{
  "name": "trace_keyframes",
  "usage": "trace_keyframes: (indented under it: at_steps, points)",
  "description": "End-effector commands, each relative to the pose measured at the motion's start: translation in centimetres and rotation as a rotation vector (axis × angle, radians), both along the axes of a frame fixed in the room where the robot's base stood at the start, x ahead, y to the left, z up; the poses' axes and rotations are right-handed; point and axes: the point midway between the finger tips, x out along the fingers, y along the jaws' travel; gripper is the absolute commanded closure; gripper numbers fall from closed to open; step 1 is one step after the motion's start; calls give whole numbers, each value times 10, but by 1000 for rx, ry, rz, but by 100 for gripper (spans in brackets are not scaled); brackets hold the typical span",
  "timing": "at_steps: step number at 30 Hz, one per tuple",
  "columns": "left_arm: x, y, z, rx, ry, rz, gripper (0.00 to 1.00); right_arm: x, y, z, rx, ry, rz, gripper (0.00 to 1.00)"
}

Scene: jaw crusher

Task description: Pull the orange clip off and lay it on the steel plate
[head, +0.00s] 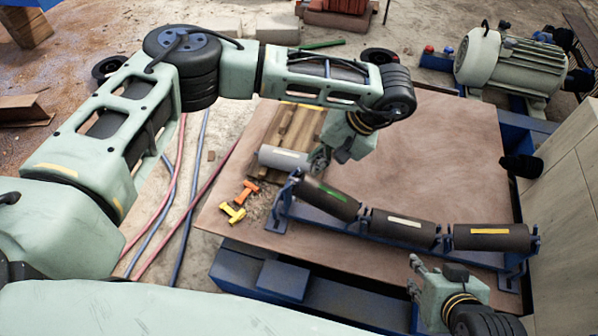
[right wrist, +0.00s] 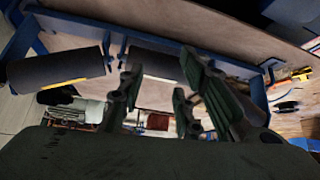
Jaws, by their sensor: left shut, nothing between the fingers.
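An orange clip (head: 249,188) lies on the left part of the brown steel plate (head: 455,160) in the head view, right beside a yellow clip (head: 233,212). My left gripper (head: 319,160) is shut and empty. It is above the plate, to the right of the orange clip and apart from it, near the end of a loose grey roller (head: 283,157). My right gripper (head: 413,277) is open and empty near the plate's front edge, in front of the blue roller frame. Its spread fingers also show in the right wrist view (right wrist: 160,95).
A blue frame with three dark rollers (head: 403,228) stands across the plate. The loose roller lies by wooden boards (head: 300,125). Red and blue hoses (head: 190,200) run along the floor at left. A motor (head: 505,65) stands at back right. The plate's right part is clear.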

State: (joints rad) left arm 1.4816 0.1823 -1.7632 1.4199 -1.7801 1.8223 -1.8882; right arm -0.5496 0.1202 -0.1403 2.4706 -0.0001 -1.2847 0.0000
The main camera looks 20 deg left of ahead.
Motion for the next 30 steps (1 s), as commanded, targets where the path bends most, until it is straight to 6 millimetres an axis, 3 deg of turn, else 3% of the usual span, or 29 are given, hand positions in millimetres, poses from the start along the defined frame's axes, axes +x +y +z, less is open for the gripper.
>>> trace_keyframes:
  at_steps: [30]
  points:
    - [0,-8,16,0,0,0,100,-38,-10,-15,-29,168,-16,69]
